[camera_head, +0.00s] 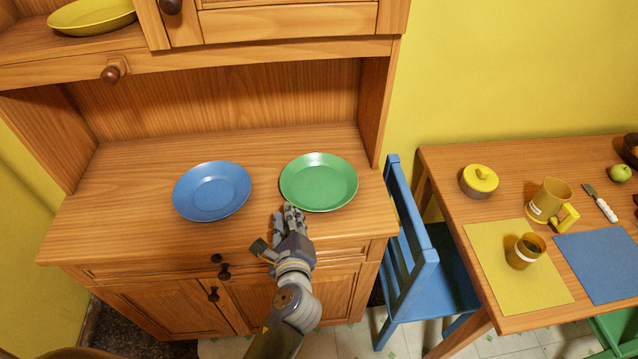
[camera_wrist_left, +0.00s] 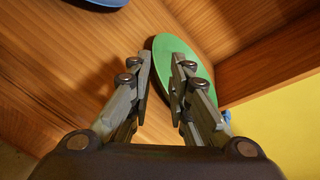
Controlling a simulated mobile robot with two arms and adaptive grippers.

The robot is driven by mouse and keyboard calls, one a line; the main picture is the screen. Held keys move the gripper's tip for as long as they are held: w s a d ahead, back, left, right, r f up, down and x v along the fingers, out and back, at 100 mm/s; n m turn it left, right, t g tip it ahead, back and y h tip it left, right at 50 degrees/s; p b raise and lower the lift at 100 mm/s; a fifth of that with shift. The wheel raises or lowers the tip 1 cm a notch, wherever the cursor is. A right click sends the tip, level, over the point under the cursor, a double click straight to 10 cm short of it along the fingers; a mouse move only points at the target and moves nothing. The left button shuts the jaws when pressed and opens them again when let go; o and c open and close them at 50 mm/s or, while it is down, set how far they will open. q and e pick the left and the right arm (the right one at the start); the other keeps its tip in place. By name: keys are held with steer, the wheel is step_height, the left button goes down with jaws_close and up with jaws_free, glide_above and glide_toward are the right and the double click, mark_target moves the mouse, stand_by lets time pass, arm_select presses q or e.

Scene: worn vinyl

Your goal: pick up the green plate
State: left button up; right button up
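The green plate (camera_head: 319,181) lies flat on the wooden hutch counter, right of the blue plate. My left gripper (camera_head: 289,212) is at the plate's near left edge. In the left wrist view, the left gripper (camera_wrist_left: 161,62) is open, with a gap between its two fingers. The green plate (camera_wrist_left: 168,46) shows there past the fingertips, its rim passing between them and the right finger covering part of it. I cannot tell whether the fingers touch the rim. My right gripper is in neither view.
A blue plate (camera_head: 212,190) lies left of the green one. The hutch's right side panel (camera_head: 376,105) rises behind the green plate. A blue chair (camera_head: 412,245) and a table (camera_head: 455,170) with mugs stand to the right. A yellow plate (camera_head: 92,15) sits on the upper shelf.

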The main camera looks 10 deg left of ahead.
mark_target(288, 198)
arm_select(q)
steer(key=x, duration=0.3)
steer(key=shift+w+a+f, duration=0.1)
steer(key=shift+w, duration=0.2)
steer(key=shift+d+f+p+x, duration=0.15)
steer(key=shift+p+x, duration=0.2)
steer(key=shift+x, duration=1.05)
steer(key=shift+d+f+p+x, duration=0.1)
steer(key=shift+d+p+x, duration=0.15)
steer(key=shift+x, duration=1.1)
jaws_close()
